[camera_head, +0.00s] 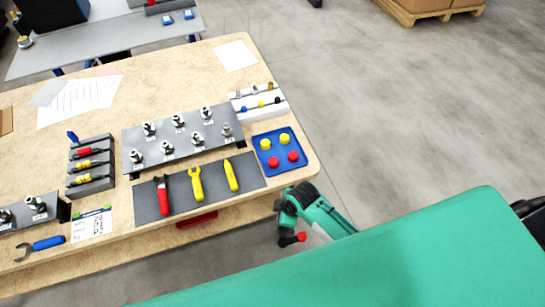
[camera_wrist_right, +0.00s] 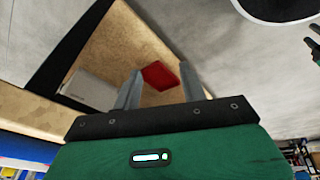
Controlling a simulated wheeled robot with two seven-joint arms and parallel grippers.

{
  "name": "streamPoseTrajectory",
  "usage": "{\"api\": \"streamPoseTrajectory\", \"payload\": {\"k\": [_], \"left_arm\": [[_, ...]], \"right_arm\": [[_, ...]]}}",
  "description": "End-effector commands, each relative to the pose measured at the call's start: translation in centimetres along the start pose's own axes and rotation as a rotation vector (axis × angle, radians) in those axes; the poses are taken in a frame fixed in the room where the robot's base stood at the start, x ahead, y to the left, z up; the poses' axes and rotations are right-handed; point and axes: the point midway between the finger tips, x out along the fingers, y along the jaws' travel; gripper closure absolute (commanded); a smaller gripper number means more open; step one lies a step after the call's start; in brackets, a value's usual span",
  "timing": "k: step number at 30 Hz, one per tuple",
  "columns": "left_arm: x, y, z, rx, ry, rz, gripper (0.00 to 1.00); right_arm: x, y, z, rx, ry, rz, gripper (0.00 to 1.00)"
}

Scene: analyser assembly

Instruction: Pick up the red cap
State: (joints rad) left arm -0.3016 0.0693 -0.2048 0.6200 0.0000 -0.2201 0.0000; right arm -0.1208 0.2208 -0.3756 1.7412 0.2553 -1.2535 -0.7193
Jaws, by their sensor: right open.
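Two red caps sit in a blue tray (camera_head: 263,139) at the right end of the table, one at the front left (camera_head: 273,162) and one at the front right (camera_head: 293,157). Two yellow caps (camera_head: 284,139) sit behind them. My right arm reaches in just off the table's right front corner, nearer than the tray. No cap shows there. My left gripper is out of view.
A grey mat (camera_head: 215,188) with red and yellow tools lies left of the tray. Behind are a metal plate (camera_head: 180,153) with fittings and a white rack (camera_head: 262,108). A red object (camera_head: 197,219) is below the table's front edge; open floor lies right.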

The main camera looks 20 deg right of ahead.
Motion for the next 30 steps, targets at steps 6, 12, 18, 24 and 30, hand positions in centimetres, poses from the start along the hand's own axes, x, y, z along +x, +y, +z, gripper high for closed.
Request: {"api": "streamPoseTrajectory", "payload": {"k": [6,12,18,24,30], "left_arm": [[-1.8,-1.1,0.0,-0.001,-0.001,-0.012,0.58],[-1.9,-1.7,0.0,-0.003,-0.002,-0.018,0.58],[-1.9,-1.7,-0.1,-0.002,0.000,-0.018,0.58],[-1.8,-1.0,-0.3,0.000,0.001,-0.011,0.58],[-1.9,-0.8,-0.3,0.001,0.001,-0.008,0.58]], "right_arm": [[-13.8,1.8,-9.2,-0.731,0.064,-0.044,0.58],[-16.4,4.6,-11.8,-1.347,0.039,-0.119,0.58],[-17.0,9.8,-12.5,-1.835,0.001,-0.224,0.58],[-18.4,14.4,-12.2,-2.161,-0.011,-0.331,0.58],[-19.2,16.5,-11.8,-2.298,-0.005,-0.386,0.58]]}}
